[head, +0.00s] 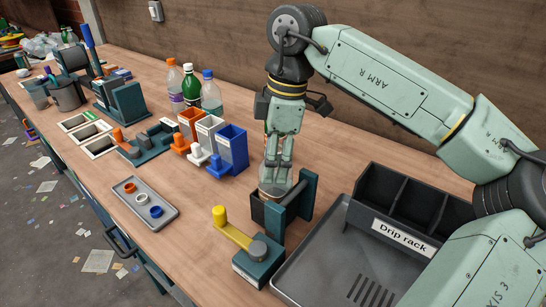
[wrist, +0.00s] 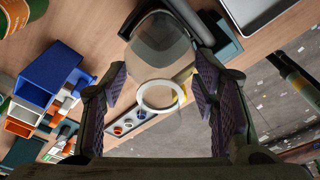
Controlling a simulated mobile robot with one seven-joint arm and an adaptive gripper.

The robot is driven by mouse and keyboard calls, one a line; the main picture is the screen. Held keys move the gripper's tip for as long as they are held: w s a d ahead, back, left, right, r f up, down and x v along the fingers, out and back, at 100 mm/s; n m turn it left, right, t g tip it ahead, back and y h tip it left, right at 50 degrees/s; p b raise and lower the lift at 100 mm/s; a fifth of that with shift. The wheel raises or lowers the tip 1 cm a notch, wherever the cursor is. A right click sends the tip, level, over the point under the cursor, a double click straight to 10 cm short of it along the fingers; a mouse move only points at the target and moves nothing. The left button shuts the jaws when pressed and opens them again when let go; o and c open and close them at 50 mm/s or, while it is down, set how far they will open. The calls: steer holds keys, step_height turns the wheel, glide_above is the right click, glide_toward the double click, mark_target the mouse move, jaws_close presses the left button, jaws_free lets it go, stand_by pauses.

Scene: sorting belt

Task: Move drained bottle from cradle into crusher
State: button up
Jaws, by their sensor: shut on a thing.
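A clear, empty-looking bottle (head: 270,186) stands in the dark teal cradle (head: 306,190) at the middle of the bench in the head view. My gripper (head: 277,175) points down over the cradle and is shut on the bottle's upper part. In the wrist view the see-through bottle (wrist: 165,45) lies between my two padded fingers (wrist: 158,98), with a white ring at its near end. The cradle partly hides the bottle's lower end. I cannot tell for sure which device is the crusher; a dark machine with a blue lever (head: 88,35) stands at the far left.
A yellow-lever device (head: 256,252) stands just in front of the cradle, and the drip rack (head: 400,205) is to its right. Blue, white and orange bins (head: 232,148), several bottles (head: 190,88) and a grey tray of rings (head: 145,203) lie to the left.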

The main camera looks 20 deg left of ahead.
steer(key=shift+r, duration=0.1)
steer(key=shift+r+p, duration=0.85)
steer(key=shift+r, duration=0.55)
steer(key=c, duration=0.3)
steer(key=shift+r, duration=3)
steer(key=shift+c, duration=0.2)
steer(key=shift+r, duration=3)
steer(key=shift+r, duration=0.85)
steer(key=shift+c, duration=0.6)
